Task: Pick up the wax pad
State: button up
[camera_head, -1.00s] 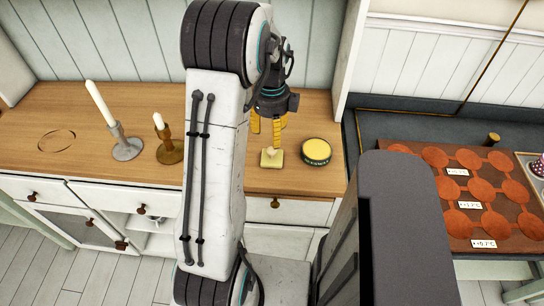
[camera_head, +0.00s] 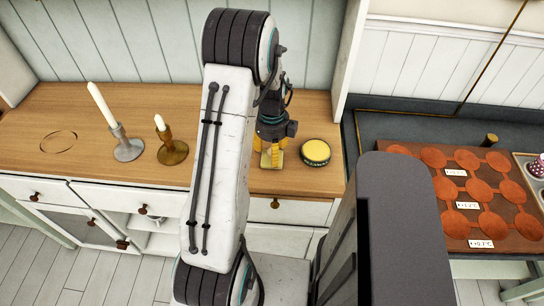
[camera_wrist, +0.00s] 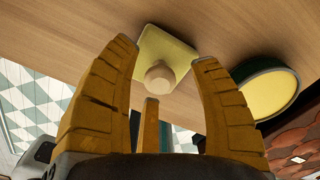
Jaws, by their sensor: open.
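The wax pad (camera_wrist: 178,45) is a pale yellow square with a round wooden knob (camera_wrist: 159,76) on top. It lies on the wooden counter. In the head view the pad (camera_head: 271,161) shows only partly, low between my fingers. My gripper (camera_head: 272,156) points down over the pad, with its yellow fingers spread. In the wrist view my gripper (camera_wrist: 166,52) is open, and the knob shows between its fingers. I cannot tell whether any finger touches the pad.
A round dark green tin with a yellow top (camera_head: 316,150) stands close to the right of the pad. Two candle holders, one grey (camera_head: 127,150) and one brass (camera_head: 172,152), stand to the left. The counter's front edge (camera_head: 290,195) is near the pad.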

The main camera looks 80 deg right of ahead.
jog(key=shift+f, duration=0.1)
grip_shut()
dwell(0.6)
